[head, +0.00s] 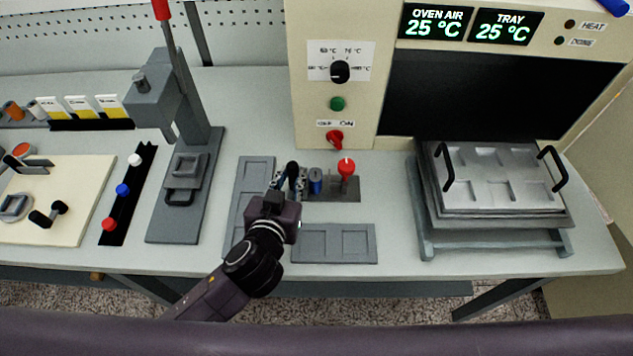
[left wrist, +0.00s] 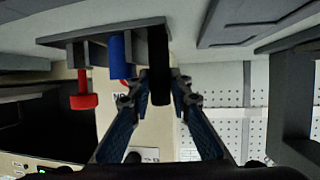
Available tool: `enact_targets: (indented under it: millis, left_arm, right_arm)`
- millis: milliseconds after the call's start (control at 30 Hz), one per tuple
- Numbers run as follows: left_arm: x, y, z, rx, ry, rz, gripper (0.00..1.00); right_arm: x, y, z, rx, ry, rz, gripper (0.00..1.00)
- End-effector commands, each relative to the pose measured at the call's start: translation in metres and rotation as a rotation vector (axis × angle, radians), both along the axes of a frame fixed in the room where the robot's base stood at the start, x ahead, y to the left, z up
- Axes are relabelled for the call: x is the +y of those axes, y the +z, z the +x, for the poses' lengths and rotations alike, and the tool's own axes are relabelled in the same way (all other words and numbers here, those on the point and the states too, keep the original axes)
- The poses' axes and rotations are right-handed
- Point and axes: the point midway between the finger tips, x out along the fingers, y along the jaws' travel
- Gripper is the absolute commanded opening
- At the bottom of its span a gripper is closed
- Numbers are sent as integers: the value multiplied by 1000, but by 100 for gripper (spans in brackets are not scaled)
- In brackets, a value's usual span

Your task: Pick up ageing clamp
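A grey holder (head: 350,193) on the bench carries a black upright handle (head: 291,170), a blue cylinder (head: 315,182) and a red-topped handle (head: 346,168). I cannot tell by look which is the ageing clamp; the black handle is the one at my left gripper. My left gripper (head: 290,182) is over the holder's left end. In the left wrist view, its fingers (left wrist: 160,88) lie close on both sides of the black handle (left wrist: 159,65) and appear shut on it. The blue cylinder (left wrist: 120,55) and red knob (left wrist: 84,100) stand beside it. My right gripper is out of view.
Shallow grey trays lie left of the holder (head: 255,170) and in front of it (head: 336,243). A grey lever press (head: 185,190) stands to the left. An oven (head: 340,110) is behind, and a metal tray with black handles (head: 490,180) sits on a stand to the right.

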Motion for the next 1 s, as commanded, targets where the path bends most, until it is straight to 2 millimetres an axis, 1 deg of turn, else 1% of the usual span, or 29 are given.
enact_targets:
  millis: [33, 100, 433, 733, 867, 967, 1000]
  left_arm:
    - [0, 0, 0, 0, 0, 0, 6]
    - [0, 0, 0, 0, 0, 0, 0]
    - [0, 0, 0, 0, 0, 0, 0]
    - [0, 4, 1, -5, 0, -3, 0]
    - [0, 13, 1, -5, 2, -5, 0]
    - [0, 26, 1, -7, 2, -7, 0]
    - [0, 33, 1, -9, 1, -7, 0]
  right_arm:
    - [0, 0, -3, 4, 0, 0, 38]
    - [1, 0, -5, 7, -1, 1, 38]
    - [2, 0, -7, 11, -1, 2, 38]
    - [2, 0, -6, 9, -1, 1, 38]
    - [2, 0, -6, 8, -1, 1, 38]
    - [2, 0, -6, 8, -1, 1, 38]
    - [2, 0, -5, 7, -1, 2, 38]
